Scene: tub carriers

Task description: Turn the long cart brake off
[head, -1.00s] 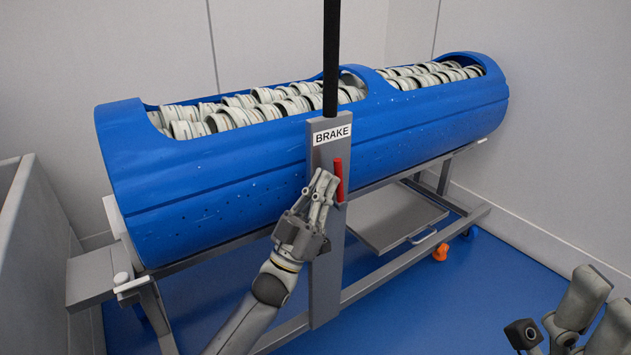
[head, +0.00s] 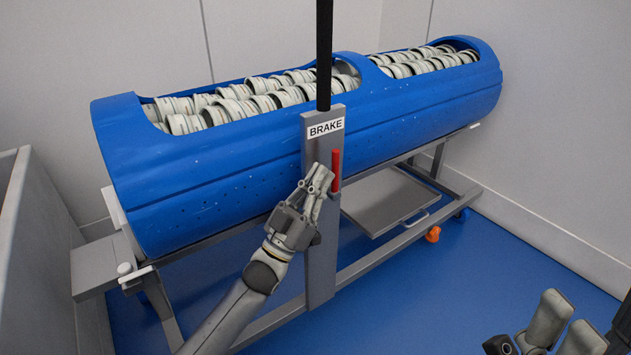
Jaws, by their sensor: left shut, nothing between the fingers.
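The long cart carries a blue tub (head: 220,170) on a grey frame. On its front stands a grey upright post (head: 322,270) with a white label reading BRAKE (head: 326,128). A red brake lever (head: 335,170) points up on the post, below and right of the label. My left gripper (head: 322,178) is shut and empty just left of the lever, in front of the post. I cannot tell whether its fingertips touch the lever.
The tub holds many pale ring-shaped parts (head: 270,100). A black pole (head: 324,50) rises above the post. A grey tray (head: 385,198) sits under the tub. A grey bin wall (head: 20,240) stands at left.

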